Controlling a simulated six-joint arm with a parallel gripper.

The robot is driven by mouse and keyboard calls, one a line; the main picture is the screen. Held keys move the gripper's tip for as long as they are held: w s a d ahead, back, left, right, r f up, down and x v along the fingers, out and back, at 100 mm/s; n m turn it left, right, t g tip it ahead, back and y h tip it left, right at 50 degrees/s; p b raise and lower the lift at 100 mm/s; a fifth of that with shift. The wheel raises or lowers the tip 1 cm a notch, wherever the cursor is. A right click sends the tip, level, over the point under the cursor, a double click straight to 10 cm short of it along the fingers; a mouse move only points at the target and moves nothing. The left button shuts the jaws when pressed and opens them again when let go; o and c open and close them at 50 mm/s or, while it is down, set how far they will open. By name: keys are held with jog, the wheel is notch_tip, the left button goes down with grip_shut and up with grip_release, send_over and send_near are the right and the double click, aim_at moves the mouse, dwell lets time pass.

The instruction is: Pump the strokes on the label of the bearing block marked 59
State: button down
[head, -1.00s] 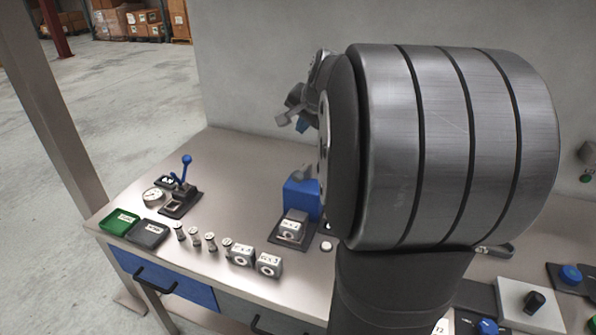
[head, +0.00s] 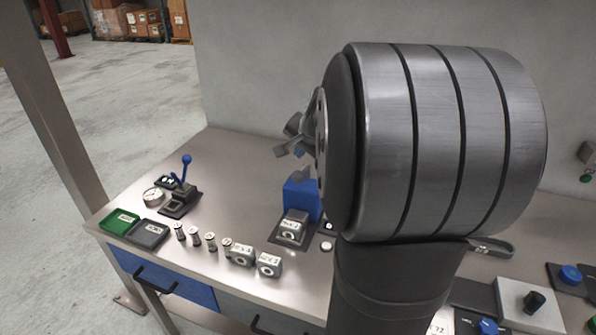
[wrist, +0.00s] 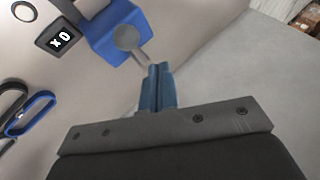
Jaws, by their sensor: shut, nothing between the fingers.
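Two grey bearing blocks (head: 269,264) (head: 240,255) with white labels stand near the bench's front edge in the head view. A third labelled block (head: 292,226) sits on a dark plate before a blue box. The label numbers are too small to read surely. A hand lever with a blue knob (head: 186,160) stands on a dark base at the left. My gripper (head: 288,150) is above the bench, partly hidden by my arm. In the wrist view my gripper (wrist: 157,78) is shut and empty, its blue fingertips just below the blue box's grey round part.
The blue box (head: 301,200) also shows in the wrist view (wrist: 116,32), beside a display reading x0 (wrist: 60,39). A gauge (head: 153,196), green tray (head: 119,221), grey tray (head: 148,234) and several small cylinders (head: 195,236) stand left. Bench behind the lever is clear.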

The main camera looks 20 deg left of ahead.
aim_at(298, 173)
jog(key=shift+s+f, duration=0.2)
jog(key=shift+f, duration=0.85)
dwell(1.3)
jog(key=shift+f, duration=0.4)
jog(key=shift+s+f, duration=0.2)
jog(key=shift+f, duration=0.6)
jog(key=shift+s+f, duration=0.2)
jog(key=shift+f, duration=0.6)
dwell(1.2)
jog(key=shift+r, duration=0.15)
jog(key=shift+w+r, duration=0.2)
jog(key=shift+r, duration=0.75)
jog(key=shift+w+r, duration=0.2)
jog(key=shift+r, duration=0.75)
jog(key=shift+w+r, duration=0.25)
jog(key=shift+r, duration=1)
jog(key=shift+w+r, duration=0.25)
jog(key=shift+r, duration=0.95)
